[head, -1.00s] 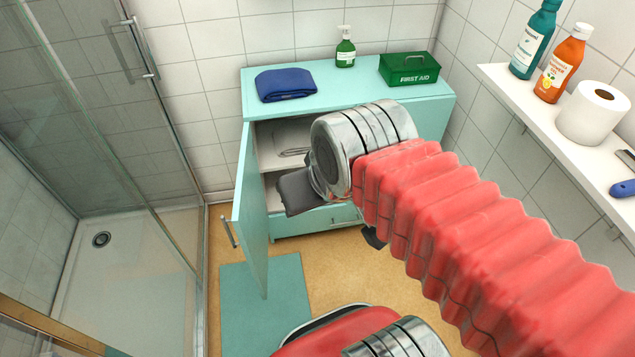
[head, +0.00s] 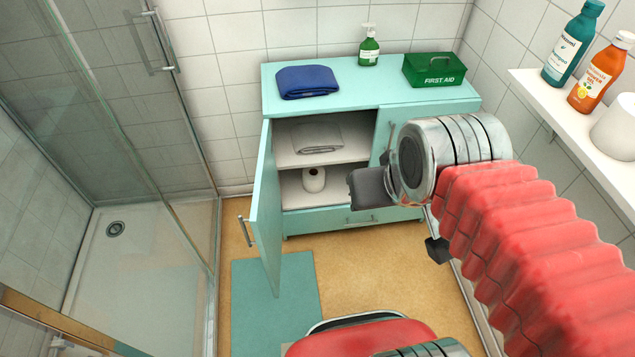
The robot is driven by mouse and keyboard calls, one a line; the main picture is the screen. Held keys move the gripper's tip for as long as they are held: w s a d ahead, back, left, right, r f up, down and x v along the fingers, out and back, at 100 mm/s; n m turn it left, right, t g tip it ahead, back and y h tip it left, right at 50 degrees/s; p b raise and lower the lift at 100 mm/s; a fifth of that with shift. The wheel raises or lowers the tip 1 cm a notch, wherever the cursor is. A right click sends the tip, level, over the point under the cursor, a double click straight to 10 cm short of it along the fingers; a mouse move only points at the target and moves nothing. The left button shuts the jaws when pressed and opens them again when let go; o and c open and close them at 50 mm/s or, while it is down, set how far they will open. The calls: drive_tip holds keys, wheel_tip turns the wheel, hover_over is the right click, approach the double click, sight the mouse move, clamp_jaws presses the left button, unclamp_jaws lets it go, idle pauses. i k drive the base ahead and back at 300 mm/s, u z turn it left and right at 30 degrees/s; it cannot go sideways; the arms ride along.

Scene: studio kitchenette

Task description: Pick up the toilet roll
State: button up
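A small white toilet roll (head: 314,180) stands on the lower shelf of the open turquoise cabinet (head: 300,217). A second, larger-looking white roll (head: 615,127) stands on the white wall shelf at the right, cut by the picture edge. My gripper (head: 368,187) shows as a dark grey part at the end of my arm, in front of the cabinet and to the right of the small roll in the picture. The gripper's fingers are largely hidden by my wrist, so its opening cannot be told. I see nothing held.
The cabinet's left door (head: 262,215) stands open toward me. A folded grey cloth (head: 318,138) lies on the upper shelf. A blue towel (head: 307,82), green soap bottle (head: 369,47) and first aid box (head: 434,70) are on top. A glass shower screen (head: 120,110) stands left.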

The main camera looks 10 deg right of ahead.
sight(314, 177)
drive_tip(key=z, duration=0.95)
drive_tip(key=i, duration=1.25)
drive_tip(key=u, duration=1.55)
